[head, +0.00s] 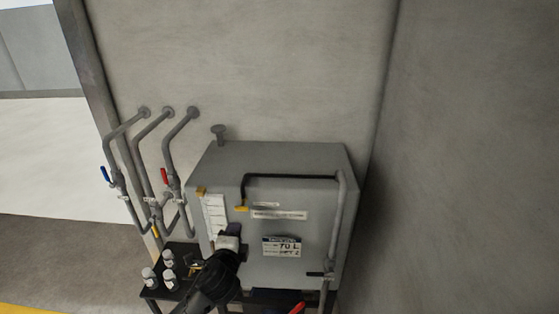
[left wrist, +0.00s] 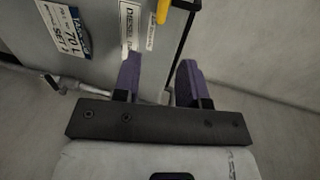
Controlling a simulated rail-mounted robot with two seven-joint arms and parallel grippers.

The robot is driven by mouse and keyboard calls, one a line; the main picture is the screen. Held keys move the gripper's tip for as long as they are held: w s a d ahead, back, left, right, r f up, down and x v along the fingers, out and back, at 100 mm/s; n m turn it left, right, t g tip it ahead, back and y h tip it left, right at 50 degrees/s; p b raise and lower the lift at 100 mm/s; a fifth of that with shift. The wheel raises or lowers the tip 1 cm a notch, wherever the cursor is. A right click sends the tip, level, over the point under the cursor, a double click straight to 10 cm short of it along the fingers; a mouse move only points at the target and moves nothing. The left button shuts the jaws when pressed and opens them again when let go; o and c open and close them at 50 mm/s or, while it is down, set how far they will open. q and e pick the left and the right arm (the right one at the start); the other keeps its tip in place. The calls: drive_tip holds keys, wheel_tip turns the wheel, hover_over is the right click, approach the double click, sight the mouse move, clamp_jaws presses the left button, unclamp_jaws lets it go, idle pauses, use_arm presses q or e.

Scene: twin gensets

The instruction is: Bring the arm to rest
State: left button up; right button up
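My left gripper shows in the left wrist view (left wrist: 159,76) with two purple fingers set apart and nothing between them. Behind the fingers are the grey tank (left wrist: 110,40) and a bare wall. In the head view a dark arm of mine comes up from the bottom edge and ends in a pale wrist part in front of the tank (head: 300,160); its fingers cannot be made out there. The gap between the gripper and the tank cannot be judged. My right gripper is in neither view.
Grey wall pipes (head: 150,135) with a blue-handled valve (head: 105,174) and a red-handled valve (head: 164,176) stand left of the tank. Several pale-topped items (head: 168,258) sit on a dark stand below. A black pipe (head: 290,177) crosses the tank front. A wall (head: 470,150) closes the right.

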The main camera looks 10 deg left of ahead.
use_arm(q)
drive_tip(key=s+r+n+g, duration=0.3)
drive_tip(key=s+r+n, duration=0.3)
drive_tip(key=s+n, duration=0.5)
drive_tip(key=s+f+n+g+p, duration=0.1)
drive_tip(key=s+f+g+p, duration=0.1)
drive_tip(key=s+f, duration=0.4)
drive_tip(key=s+f+n+g+h+p, duration=0.1)
drive_tip(key=s+f+g+p, duration=0.2)
drive_tip(key=s, duration=1.3)
drive_tip(key=s+f+n+g+p, duration=0.1)
drive_tip(key=s+f+g, duration=0.3)
drive_tip(key=s+f, duration=0.5)
drive_tip(key=s+p, duration=0.1)
drive_tip(key=s, duration=0.2)
drive_tip(key=shift+a+n+h, duration=0.25)
drive_tip(key=shift+n+h, duration=0.15)
drive_tip(key=shift+s+f, duration=0.1)
drive_tip(key=shift+s, duration=0.05)
